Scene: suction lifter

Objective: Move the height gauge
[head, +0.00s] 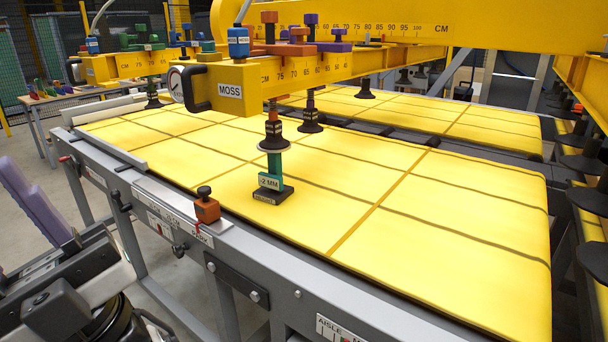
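The height gauge appears to be a small teal post (275,165) with a "-2 MM" label on a black base (273,196). It stands upright on the yellow panel surface (330,195), beneath the front suction cup of the yellow beam. The cup's pale disc (274,144) is at the post's top; whether they touch I cannot tell. At the lower left edge are dark machine parts (60,310) and purple bars (35,200), which look like part of my arm end. They are clear of the gauge, across the frame's front rail. Fingertips and their opening are not readable.
The yellow beam (255,75) marked "MOSS" hangs over the panel with a black handle (195,88) and several suction cups. An orange block with a black knob (206,206) sits on the grey front rail (250,260). The panel's right part is clear.

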